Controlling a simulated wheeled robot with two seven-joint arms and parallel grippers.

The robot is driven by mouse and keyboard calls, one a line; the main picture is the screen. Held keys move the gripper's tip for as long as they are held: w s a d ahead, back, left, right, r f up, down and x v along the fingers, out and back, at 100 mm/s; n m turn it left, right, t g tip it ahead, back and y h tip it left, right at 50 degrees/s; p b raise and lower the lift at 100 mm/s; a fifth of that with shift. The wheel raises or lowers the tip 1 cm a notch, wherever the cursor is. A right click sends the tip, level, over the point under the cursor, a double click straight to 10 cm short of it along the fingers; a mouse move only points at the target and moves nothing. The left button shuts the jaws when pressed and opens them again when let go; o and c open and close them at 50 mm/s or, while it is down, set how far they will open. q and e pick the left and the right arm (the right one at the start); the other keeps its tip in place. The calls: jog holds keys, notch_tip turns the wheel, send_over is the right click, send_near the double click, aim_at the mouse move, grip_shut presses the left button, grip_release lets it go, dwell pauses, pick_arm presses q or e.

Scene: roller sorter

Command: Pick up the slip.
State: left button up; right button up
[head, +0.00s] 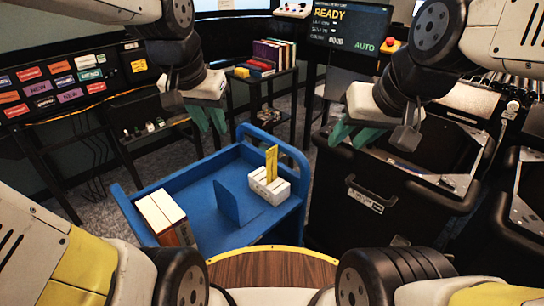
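A yellow slip (271,162) stands upright in a slot of a small white holder (269,187). The holder sits at the right side of the blue cart (220,236). My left gripper (207,122) has green fingers that are spread apart with nothing between them. It hangs beyond the cart's far edge, to the left of the slip and higher in the picture. My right gripper (353,137) also has green fingers spread apart and empty. It hangs to the right of the slip, near the black bin. Neither gripper touches the slip.
Books (166,218) stand at the cart's left end, and a blue divider (228,203) rises mid-cart. A black bin (372,185) is at right. A shelf with books (272,54) and a screen reading READY (345,20) are behind. A label board (55,85) is at left.

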pick_arm(q)
jog(key=w+d+f+m+g, duration=0.1)
jog(key=w+d+f+m, duration=0.15)
jog(key=w, duration=0.25)
jog(key=w+d+f+m+g, duration=0.1)
jog(key=w+d+f, duration=0.1)
jog(key=w+f, duration=0.25)
jog(key=m+g, duration=0.2)
jog(key=m, duration=0.1)
send_over(273, 160)
jog(key=a, duration=0.1)
notch_tip(273, 160, down, 10)
jog(key=f, duration=0.5)
jog(key=d+f, duration=0.1)
jog(key=f, duration=0.2)
jog(key=shift+f, duration=0.1)
jog(key=shift+c, duration=0.5)
grip_shut()
